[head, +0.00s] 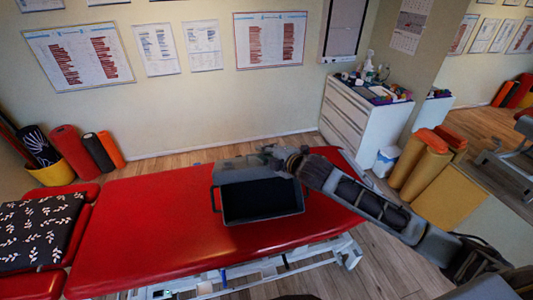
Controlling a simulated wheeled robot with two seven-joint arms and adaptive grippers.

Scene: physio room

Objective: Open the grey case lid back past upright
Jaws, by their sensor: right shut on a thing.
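The grey case (228,217) lies on the red treatment table. Its dark inside faces up and a handle shows at its left side. The grey lid (235,170) is at the case's far edge, swung open and seen behind the dark inside; its exact angle is hard to tell. My right arm reaches in from the right, and my right gripper (272,157) is at the lid's right part, shut on it. The fingertips are small and partly merge with the lid. My left gripper is out of view.
The red table (140,240) has clear room left of the case. A patterned black cushion (38,235) lies at the far left. A white drawer cabinet (352,115) stands behind at the right, near tan rolls (425,170). Rolled mats (70,150) lean at the left wall.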

